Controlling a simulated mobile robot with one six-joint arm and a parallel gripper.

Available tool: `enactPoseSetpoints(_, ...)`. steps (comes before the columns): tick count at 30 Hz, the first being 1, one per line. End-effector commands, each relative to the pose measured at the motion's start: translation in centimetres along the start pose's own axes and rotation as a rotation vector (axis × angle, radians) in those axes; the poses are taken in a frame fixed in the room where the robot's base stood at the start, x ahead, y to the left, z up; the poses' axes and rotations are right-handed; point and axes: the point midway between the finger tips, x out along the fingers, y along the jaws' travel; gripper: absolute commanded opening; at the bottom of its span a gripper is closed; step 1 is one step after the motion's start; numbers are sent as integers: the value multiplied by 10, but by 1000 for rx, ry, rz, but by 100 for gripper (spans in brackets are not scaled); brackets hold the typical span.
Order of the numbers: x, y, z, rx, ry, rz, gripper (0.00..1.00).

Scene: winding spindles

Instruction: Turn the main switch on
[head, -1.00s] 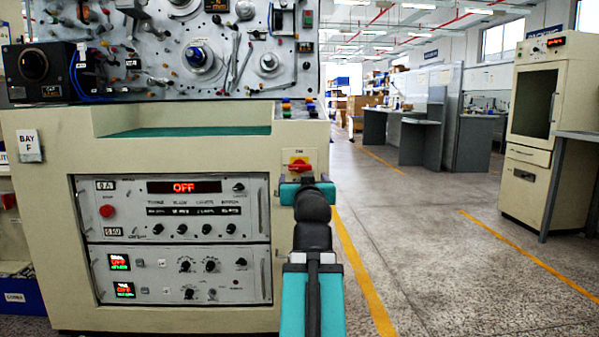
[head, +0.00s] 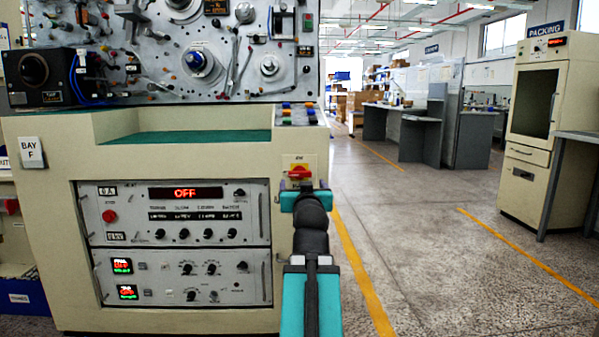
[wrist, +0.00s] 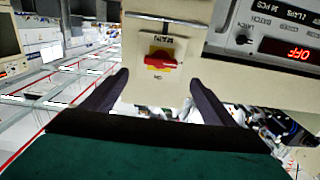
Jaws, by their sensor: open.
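The main switch is a red knob (head: 300,173) on a yellow square on a pale plate, at the right end of the cream machine front. In the wrist view, which looks upside down, the red knob (wrist: 160,60) lies roughly crosswise on its yellow square. My gripper (head: 307,191) is just in front of and below the switch in the head view. In the wrist view my gripper (wrist: 159,78) is open, its two dark fingers on either side of the switch plate, with nothing between them. I see no contact with the knob. The upper panel display (head: 186,193) reads OFF.
The winding machine's upper panel (head: 200,60) carries spindles and levers. Small coloured buttons (head: 298,114) sit on a ledge above the switch. Open floor (head: 430,230) with yellow lines lies to the right, then a cream cabinet (head: 530,130) and grey desks.

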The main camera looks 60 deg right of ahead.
Motion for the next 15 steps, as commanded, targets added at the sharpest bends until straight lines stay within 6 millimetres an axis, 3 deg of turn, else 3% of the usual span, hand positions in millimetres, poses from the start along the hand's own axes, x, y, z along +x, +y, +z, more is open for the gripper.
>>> enactPoseSetpoints(15,23,-1,-3,1,-1,-2,80)
